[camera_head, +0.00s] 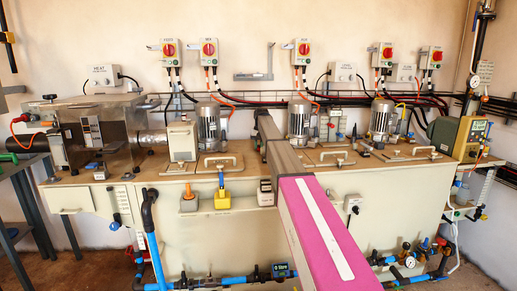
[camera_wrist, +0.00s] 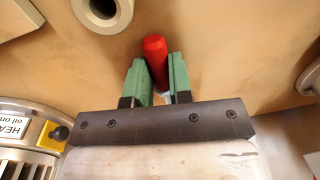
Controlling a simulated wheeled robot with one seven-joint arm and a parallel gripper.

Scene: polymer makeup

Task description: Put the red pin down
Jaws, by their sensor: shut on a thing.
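The red pin (camera_wrist: 155,48) is a short, round-ended red piece in the wrist view. My gripper (camera_wrist: 156,68) has green fingers, one on each side of the pin, and is shut on it. The pin's rounded end sticks out past the fingertips; its lower part is partly hidden between them. In the head view my grey and pink arm reaches over the bench (camera_head: 350,172) toward the wall. The gripper and pin cannot be made out there. Whether the pin touches any surface cannot be told.
Grey motors (camera_head: 209,122) and several handled lids, one by the left motor (camera_head: 219,161), stand on the bench. A metal-cased machine (camera_head: 98,132) fills the left end.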

